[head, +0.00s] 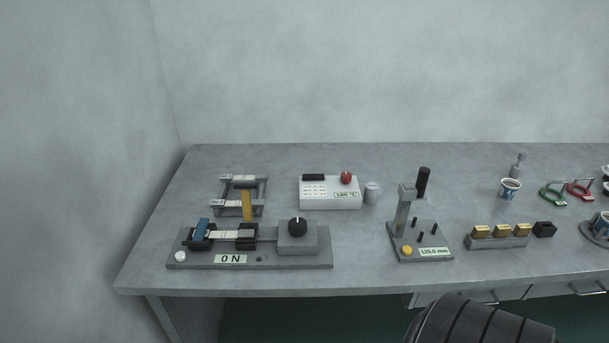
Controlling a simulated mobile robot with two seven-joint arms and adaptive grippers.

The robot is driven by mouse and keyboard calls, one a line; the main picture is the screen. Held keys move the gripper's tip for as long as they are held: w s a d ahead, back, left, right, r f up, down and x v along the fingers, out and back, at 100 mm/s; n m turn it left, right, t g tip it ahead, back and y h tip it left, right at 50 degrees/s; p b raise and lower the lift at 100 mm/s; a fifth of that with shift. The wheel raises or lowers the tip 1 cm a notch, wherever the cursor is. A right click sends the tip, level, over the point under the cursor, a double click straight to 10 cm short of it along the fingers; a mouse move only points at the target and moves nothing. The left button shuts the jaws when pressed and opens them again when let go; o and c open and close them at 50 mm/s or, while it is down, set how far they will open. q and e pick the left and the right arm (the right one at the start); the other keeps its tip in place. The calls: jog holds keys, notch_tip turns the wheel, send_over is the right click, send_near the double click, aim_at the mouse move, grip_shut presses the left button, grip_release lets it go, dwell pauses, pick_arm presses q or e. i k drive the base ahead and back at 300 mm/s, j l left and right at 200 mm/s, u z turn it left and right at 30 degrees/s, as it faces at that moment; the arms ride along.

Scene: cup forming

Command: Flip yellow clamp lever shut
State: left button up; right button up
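The yellow clamp lever (247,206) stands upright at the right jaw of a low grey tester at the left of the table. A blue lever (202,231) stands near the left jaw (197,240), leaning slightly. A pale strip (229,235) lies between the left jaw and the dark right jaw (246,238). The grey base (290,262) has a label reading "0 N". Neither gripper is in view. A dark, segmented part of my own arm shows at the bottom right, with no fingers visible.
Behind the tester is a grey rack (262,190) with pale strips. A white box with a red knob (330,193) stands to its right. A grey stand (405,215) with a yellow button is further right, then gold blocks (497,232) and a cup (510,188).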

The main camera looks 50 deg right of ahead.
aim_at(246, 193)
jog(key=z, duration=1.1)
jog(key=i+l+u, duration=0.3)
jog(key=l, duration=0.25)
jog(key=i+l+u, duration=0.15)
jog(key=l, duration=0.15)
jog(key=k, duration=0.05)
